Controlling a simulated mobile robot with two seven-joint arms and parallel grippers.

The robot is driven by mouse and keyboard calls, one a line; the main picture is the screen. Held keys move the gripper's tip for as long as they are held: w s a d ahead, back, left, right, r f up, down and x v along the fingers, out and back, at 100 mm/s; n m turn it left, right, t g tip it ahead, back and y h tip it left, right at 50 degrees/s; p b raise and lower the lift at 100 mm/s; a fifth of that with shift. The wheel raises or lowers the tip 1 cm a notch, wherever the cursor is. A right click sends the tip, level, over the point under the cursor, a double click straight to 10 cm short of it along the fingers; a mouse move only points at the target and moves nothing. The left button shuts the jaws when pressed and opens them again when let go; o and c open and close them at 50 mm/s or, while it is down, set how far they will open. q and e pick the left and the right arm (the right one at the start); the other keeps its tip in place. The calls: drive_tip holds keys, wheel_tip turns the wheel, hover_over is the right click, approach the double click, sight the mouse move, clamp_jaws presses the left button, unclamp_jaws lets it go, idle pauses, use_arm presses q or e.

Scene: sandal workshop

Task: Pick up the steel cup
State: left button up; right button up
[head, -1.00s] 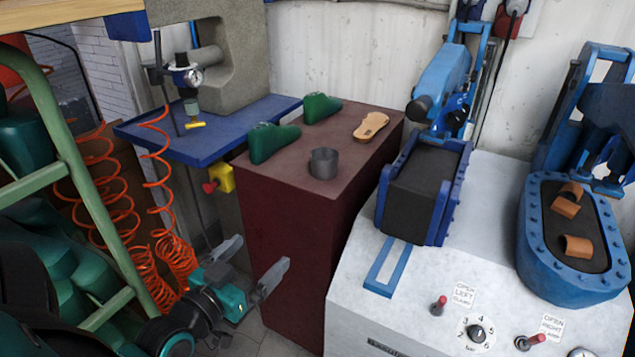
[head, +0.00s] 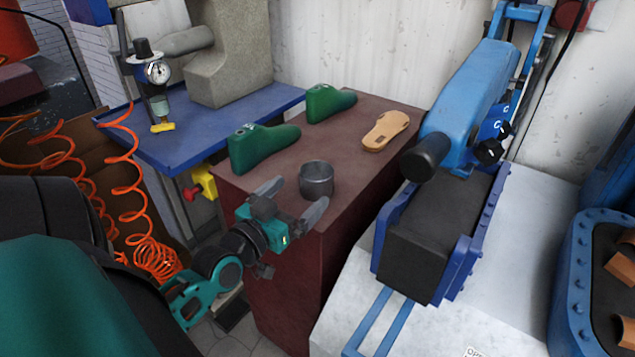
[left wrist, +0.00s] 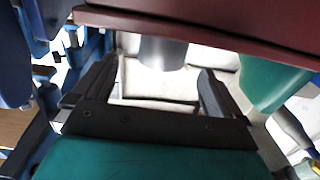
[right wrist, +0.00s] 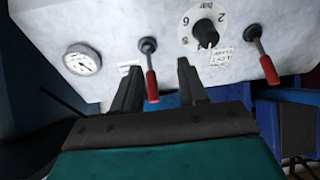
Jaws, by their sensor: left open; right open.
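The steel cup (head: 317,182) is a grey open cylinder standing upright near the front edge of the dark red cabinet top (head: 345,185). My left gripper (head: 293,200) is open and empty, just in front of the cup with its fingers pointing toward it. In the left wrist view the cup (left wrist: 163,52) shows beyond the gap between the open fingers (left wrist: 157,72), apart from them. My right gripper (right wrist: 159,66) is open and empty in the right wrist view, facing the machine's control panel. It is outside the head view.
Two green shoe lasts (head: 262,147) (head: 330,102) and a tan sole (head: 386,130) lie on the cabinet top. A blue press (head: 460,105) stands to the right. Orange coiled hoses (head: 125,185) hang at the left. Red levers (right wrist: 152,86) stick out near my right gripper.

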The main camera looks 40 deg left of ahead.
sight(325, 168)
use_arm(q)
drive_tip(key=shift+w+a+f, duration=0.1)
drive_tip(key=shift+w+a, duration=0.15)
drive_tip(key=shift+w, duration=1.05)
drive_tip(key=shift+w+a+r, duration=0.1)
drive_tip(key=shift+w+a, duration=0.1)
drive_tip(key=shift+w, duration=1.1)
drive_tip(key=shift+w+a+f, duration=0.1)
drive_tip(key=shift+w+a, duration=0.15)
drive_tip(key=shift+w, duration=1.05)
drive_tip(key=shift+c, duration=0.3)
drive_tip(key=c, duration=0.9)
